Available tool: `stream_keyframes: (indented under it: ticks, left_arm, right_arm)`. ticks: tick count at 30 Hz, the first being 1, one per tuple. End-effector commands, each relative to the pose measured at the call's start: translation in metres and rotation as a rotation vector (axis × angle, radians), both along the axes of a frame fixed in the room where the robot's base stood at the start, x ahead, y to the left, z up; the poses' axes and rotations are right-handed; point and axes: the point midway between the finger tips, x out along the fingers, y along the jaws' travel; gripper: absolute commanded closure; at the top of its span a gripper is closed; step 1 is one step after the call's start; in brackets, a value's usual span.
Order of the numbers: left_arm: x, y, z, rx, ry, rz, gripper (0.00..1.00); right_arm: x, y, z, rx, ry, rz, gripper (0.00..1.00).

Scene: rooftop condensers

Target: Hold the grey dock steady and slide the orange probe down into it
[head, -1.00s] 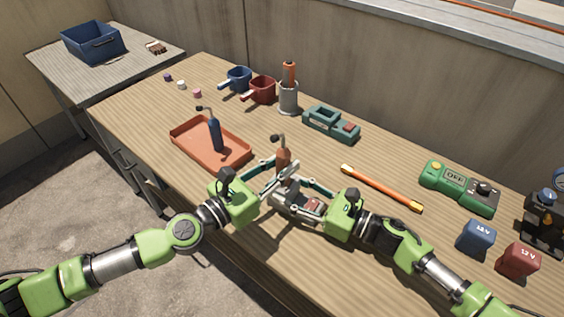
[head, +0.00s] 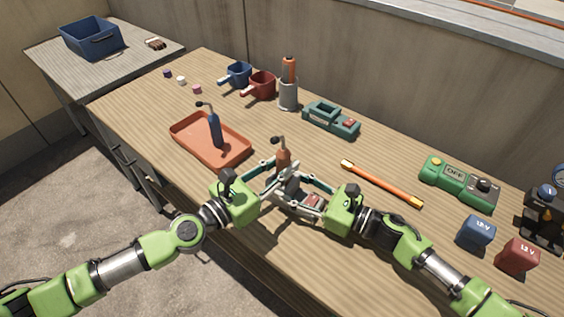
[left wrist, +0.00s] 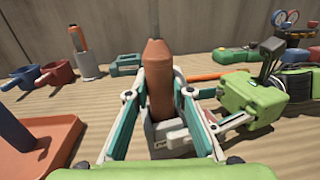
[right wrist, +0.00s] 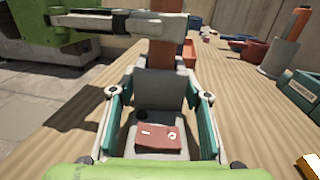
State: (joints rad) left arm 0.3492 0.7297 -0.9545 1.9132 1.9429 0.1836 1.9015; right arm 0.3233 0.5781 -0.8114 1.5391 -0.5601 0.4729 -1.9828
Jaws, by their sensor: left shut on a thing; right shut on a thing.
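The orange probe (head: 283,158) is a rust-orange upright body with a thin neck and black tip. My left gripper (head: 277,178) is shut on it; the probe also fills the middle of the left wrist view (left wrist: 158,80). The grey dock (right wrist: 160,88), with a red-brown panel on its front, is between the fingers of my right gripper (right wrist: 160,115), which is shut on it. In the right wrist view the probe (right wrist: 163,55) stands directly above the dock's back, its lower end hidden. I cannot tell how deep it sits.
An orange tray (head: 180,147) holding a blue probe (head: 215,132) lies to the left. An orange-yellow rod (head: 382,184) lies to the right. A grey holder (head: 288,95), two pots and a teal device (head: 331,119) stand behind. The front edge of the wooden bench is close.

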Motion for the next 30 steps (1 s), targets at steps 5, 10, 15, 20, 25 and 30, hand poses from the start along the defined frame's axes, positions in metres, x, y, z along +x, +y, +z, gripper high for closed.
stream_keyframes:
  ticks: [5, 10, 15, 20, 25, 30]
  left_arm:
    - [0.000, 0.001, -0.001, -0.001, -0.001, 0.002, 1.00]
    - [0.000, 0.000, -0.001, -0.001, -0.001, 0.001, 1.00]
    - [0.000, -0.001, -0.004, -0.004, -0.001, 0.000, 1.00]
    - [0.000, 0.000, -0.008, -0.003, -0.002, 0.001, 1.00]
    - [0.001, 0.000, -0.012, -0.001, -0.001, 0.002, 1.00]
    - [0.000, 0.001, -0.013, -0.001, -0.001, 0.002, 1.00]
  right_arm:
    - [0.000, 0.000, 0.000, -0.001, 0.000, -0.001, 0.85]
    - [0.000, 0.000, 0.000, -0.001, 0.000, -0.001, 0.85]
    - [0.000, 0.000, 0.000, -0.001, 0.000, -0.001, 0.85]
    - [0.000, 0.000, 0.000, 0.000, 0.000, -0.001, 0.85]
    - [0.000, 0.000, 0.000, 0.000, 0.000, -0.001, 0.85]
    - [0.000, 0.000, 0.000, 0.000, 0.000, -0.001, 0.85]
